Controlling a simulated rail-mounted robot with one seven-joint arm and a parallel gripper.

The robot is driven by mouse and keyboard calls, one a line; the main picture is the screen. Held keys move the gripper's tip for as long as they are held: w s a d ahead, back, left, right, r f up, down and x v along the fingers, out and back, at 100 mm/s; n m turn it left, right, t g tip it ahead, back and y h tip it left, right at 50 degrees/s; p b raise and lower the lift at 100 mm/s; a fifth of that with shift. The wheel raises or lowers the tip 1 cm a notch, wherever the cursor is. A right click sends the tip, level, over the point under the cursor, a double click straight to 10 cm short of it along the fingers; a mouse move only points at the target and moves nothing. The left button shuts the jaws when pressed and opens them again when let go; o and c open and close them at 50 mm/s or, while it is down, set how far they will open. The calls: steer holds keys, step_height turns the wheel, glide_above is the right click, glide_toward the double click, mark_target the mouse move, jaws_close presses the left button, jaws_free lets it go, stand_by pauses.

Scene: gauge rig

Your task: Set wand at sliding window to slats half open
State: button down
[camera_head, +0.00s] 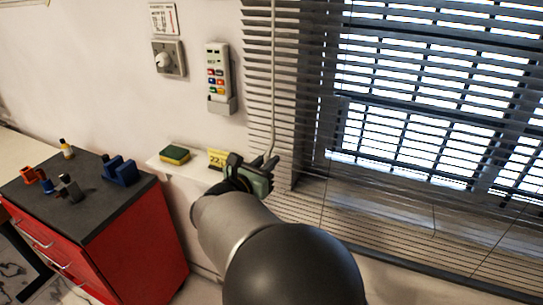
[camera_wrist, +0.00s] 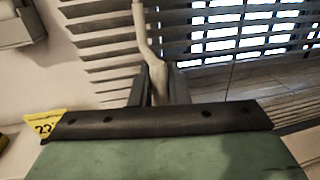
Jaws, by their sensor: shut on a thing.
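The wand (camera_head: 273,90) is a thin pale rod hanging down at the left side of the window blind (camera_head: 420,90). Its lower end, with a bend in it, shows in the wrist view (camera_wrist: 142,32). My gripper (camera_head: 268,163) is at the wand's lower end, shut on it; in the wrist view the two dark fingers (camera_wrist: 158,84) stand on either side of the wand's thicker handle. The blind's slats are tilted with bright gaps between them over the glass. The wand's lowest tip is hidden behind my gripper's body.
A white shelf (camera_head: 186,168) with a sponge (camera_head: 174,155) and a yellow tag (camera_head: 217,158) is close left of my gripper. A remote in a wall holder (camera_head: 218,80) and a dial (camera_head: 168,59) are above. A red cabinet (camera_head: 135,245) with small items stands at left.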

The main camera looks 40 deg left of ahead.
steer(key=shift+s+a+r+m+h+p, duration=0.1)
steer(key=shift+a+m+h+p, duration=0.15)
steer(key=shift+m+h, duration=0.35)
steer(key=shift+s+a+m+h+p, duration=0.1)
steer(key=shift+a+m+h+p, duration=0.15)
steer(key=shift+h, duration=0.55)
steer(key=shift+w, duration=0.1)
steer(key=c, duration=1.5)
jaws_free()
steer(key=shift+o, duration=0.2)
steer(key=s+a+b, duration=0.1)
steer(key=s+b, duration=0.3)
steer(key=s, duration=1.3)
steer(key=shift+s+a, duration=0.2)
steer(key=shift+a, duration=0.15)
